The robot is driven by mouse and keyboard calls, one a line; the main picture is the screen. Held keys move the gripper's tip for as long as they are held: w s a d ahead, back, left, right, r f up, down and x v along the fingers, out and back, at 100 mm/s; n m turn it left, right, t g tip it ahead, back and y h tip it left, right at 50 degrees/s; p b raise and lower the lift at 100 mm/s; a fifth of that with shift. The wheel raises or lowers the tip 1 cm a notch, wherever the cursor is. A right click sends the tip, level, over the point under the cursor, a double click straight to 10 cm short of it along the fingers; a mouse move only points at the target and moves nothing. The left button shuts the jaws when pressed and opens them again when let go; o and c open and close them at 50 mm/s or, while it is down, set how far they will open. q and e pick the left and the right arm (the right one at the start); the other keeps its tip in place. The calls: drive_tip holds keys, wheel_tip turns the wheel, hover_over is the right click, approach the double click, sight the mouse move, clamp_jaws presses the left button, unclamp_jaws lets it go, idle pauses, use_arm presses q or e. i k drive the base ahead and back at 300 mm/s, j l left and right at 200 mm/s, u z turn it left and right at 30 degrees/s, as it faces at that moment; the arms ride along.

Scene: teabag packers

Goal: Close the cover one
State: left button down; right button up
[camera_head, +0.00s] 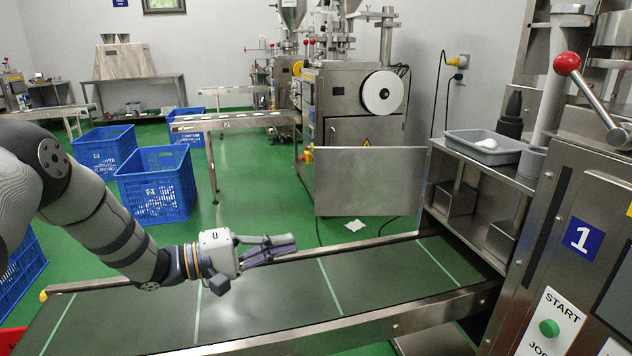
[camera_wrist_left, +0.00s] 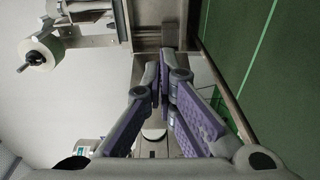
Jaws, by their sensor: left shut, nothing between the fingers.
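The machine marked 1 (camera_head: 582,238) stands at the right in the head view. Its open side compartment (camera_head: 458,198) faces the conveyor. A flat metal panel (camera_head: 369,182), which looks like cover one, stands open beyond the conveyor, its right edge close to the compartment. I cannot clearly see its hinge. My left gripper (camera_head: 294,244) is shut and empty above the conveyor, left of the panel and apart from it. In the left wrist view the purple-padded fingers (camera_wrist_left: 164,62) meet at their tips with nothing between them. My right gripper is not in view.
The green conveyor belt (camera_head: 265,303) runs below my left arm, edged by metal rails. A grey tray (camera_head: 484,147) sits on the machine's top shelf. Blue crates (camera_head: 157,185) stand on the green floor at the left. Another machine (camera_head: 352,110) stands behind the panel.

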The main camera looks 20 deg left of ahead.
sight(349, 180)
drive_tip(key=i+j, duration=0.35)
drive_tip(key=i, duration=0.2)
drive_tip(key=i+j, duration=0.3)
drive_tip(key=i, duration=0.2)
